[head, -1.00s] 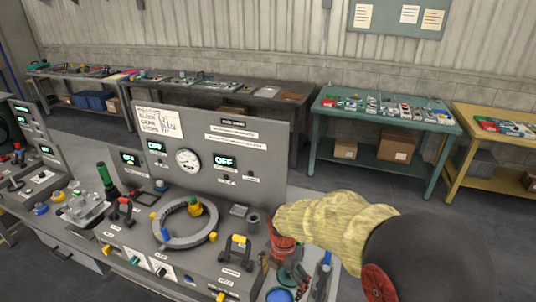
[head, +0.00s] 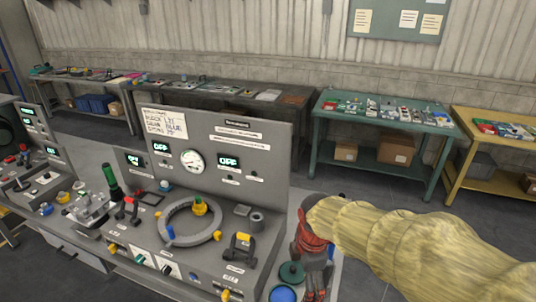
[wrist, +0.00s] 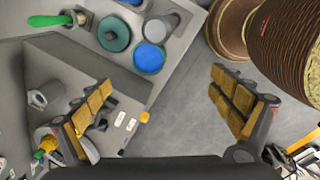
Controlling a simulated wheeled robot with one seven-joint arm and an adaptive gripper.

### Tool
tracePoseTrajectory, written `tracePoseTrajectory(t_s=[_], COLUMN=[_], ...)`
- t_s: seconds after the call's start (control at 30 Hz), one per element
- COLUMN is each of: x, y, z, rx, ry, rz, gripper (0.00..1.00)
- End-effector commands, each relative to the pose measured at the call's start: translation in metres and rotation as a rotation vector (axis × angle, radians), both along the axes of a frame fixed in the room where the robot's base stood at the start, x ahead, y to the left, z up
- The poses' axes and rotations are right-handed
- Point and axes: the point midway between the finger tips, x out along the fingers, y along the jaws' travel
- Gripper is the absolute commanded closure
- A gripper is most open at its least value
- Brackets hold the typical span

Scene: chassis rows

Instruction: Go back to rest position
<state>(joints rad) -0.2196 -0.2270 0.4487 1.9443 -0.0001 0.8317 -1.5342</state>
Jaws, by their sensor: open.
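My gripper (wrist: 168,98) is open and empty in the wrist view, its two fingers with yellow pads spread wide. Grey floor and the console's edge show between and beyond them. In the head view my gripper (head: 317,285) hangs at the right end of the grey console (head: 210,262), beside the round teal and blue pieces. My arm in its yellow sleeve reaches in from the lower right. Whether the fingertips touch anything cannot be told.
A teal disc (wrist: 113,33) and a blue disc (wrist: 150,57) lie near the console edge. A grey ring (head: 165,237) and a black-and-yellow handle (head: 239,248) are on the console. A green table (head: 326,105) and a yellow table (head: 470,122) stand behind, with floor between.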

Motion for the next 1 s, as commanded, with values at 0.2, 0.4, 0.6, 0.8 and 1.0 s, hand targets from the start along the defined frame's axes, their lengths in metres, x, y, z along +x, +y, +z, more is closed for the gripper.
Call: tracePoseTrajectory(t_s=[0.2, 0.4, 0.6, 0.8, 1.0], x=[-0.045, -0.096, -0.143, -0.165, -0.167], y=[-0.038, -0.068, -0.089, -0.096, -0.097], z=[0.063, 0.102, 0.119, 0.122, 0.122], rx=[0.111, 0.260, 0.423, 0.514, 0.524], ry=[-0.095, -0.169, -0.216, -0.231, -0.229], rz=[-0.521, -1.020, -1.448, -1.653, -1.681], gripper=[0.06, 0.06, 0.06, 0.06, 0.06])
